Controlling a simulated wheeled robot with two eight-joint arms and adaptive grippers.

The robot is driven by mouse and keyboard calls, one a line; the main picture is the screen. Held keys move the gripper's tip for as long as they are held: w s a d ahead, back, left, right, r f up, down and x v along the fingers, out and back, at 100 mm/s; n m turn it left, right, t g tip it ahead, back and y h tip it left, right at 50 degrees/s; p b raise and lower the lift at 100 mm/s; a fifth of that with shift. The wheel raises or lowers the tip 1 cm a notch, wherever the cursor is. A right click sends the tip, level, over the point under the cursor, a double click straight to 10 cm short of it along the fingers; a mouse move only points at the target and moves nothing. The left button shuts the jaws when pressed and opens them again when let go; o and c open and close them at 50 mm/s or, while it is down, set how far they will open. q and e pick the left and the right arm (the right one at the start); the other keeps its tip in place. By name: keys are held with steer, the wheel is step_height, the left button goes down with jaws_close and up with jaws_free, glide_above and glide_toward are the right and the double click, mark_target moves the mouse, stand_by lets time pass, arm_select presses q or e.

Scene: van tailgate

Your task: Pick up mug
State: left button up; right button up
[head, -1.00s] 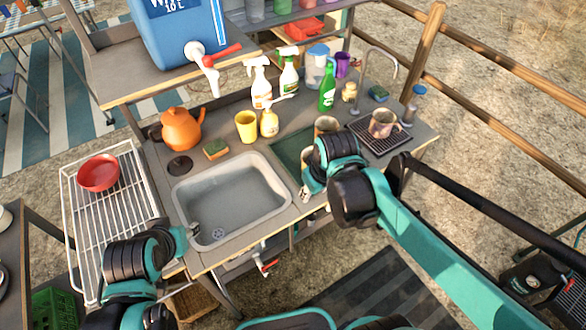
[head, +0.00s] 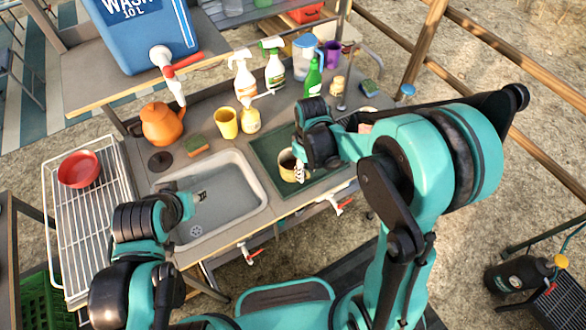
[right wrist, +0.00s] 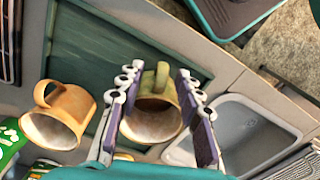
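A brown and cream mug (head: 290,172) is at the dark green panel beside the sink. My right gripper (head: 299,168) is over it. In the right wrist view the mug (right wrist: 150,127) sits between the fingers of my right gripper (right wrist: 160,120), its greenish handle upward in the picture. The fingers are spread, one on each side; I cannot tell if they touch it. A second, tan mug (right wrist: 58,115) stands left in that view. Something pinkish, perhaps a mug (head: 366,128), is mostly hidden behind my right arm. My left gripper (head: 198,196) is over the sink; its finger opening is unclear.
The grey sink (head: 238,212) lies left of the green panel (head: 322,180). Behind stand a yellow cup (head: 227,123), a soap dispenser (head: 250,121), spray bottles (head: 244,80), a green bottle (head: 312,77) and an orange kettle (head: 161,124). A wire rack (head: 85,225) holds a red bowl (head: 78,169).

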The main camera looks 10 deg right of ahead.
steer(key=shift+f, duration=0.55)
steer(key=shift+a, duration=0.1)
jaws_close()
steer(key=shift+r, duration=0.2)
